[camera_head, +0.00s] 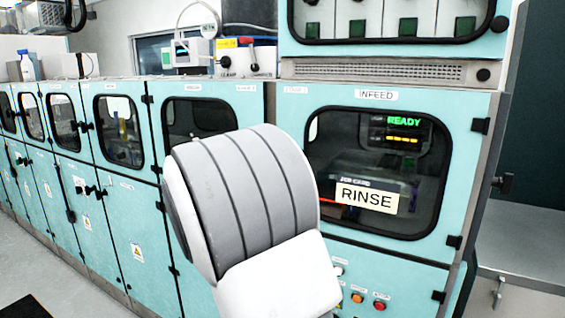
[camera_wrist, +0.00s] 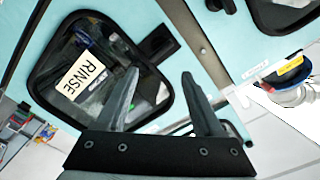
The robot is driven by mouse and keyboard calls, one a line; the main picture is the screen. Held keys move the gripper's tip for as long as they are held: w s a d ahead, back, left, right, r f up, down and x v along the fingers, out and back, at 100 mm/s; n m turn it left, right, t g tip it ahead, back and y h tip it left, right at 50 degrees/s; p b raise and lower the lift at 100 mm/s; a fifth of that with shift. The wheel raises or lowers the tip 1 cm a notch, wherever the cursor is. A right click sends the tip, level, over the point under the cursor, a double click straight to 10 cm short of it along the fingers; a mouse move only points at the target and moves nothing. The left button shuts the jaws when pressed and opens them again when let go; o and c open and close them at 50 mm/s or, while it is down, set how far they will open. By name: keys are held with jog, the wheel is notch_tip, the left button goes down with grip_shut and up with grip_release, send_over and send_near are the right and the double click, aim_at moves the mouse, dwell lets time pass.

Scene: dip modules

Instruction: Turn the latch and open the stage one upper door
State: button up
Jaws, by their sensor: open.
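The teal infeed door (camera_head: 420,222) has a dark window with a "RINSE" card (camera_head: 366,197) behind or on it. The label at its upper left is too small to read surely as stage one. In the wrist view the same door's window shows with the "RINSE" card (camera_wrist: 82,75) turned sideways. A black latch (camera_wrist: 160,45) sits by the window's edge. My gripper (camera_wrist: 160,74) is open and empty, its two fingers pointing toward the door near the latch, apparently without touching it. In the head view my arm hides the latch and my gripper.
A row of teal cabinets (camera_head: 125,185) with black-framed windows runs to the left. A grey bench (camera_head: 525,262) stands at right. A cable and device (camera_head: 193,50) sit on top.

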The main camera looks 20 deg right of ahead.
jog(key=p+x, duration=0.1)
jog(key=x, duration=1.2)
jog(key=shift+w+d, duration=0.1)
grip_shut()
dwell(0.9)
